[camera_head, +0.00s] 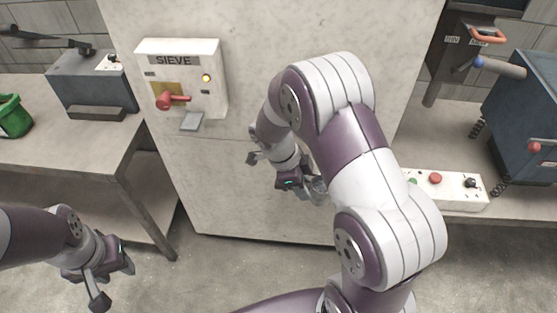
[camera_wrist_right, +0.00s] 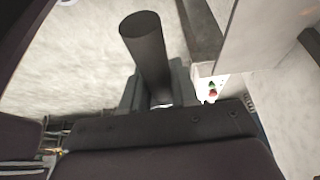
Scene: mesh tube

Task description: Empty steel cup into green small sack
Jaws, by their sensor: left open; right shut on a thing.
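The green small sack (camera_head: 14,118) stands on the left table at the left edge of the head view, partly cut off by the frame. My left gripper (camera_head: 112,280) is open and empty at the lower left, below the table's front edge.
The pale cabinet carries a SIEVE box (camera_head: 182,78) with a red handle. A grey-blue machine (camera_head: 92,85) stands on the left table (camera_head: 60,150). At the right are a button panel (camera_head: 447,188) and a dark blue machine (camera_head: 525,95). Floor space is open between.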

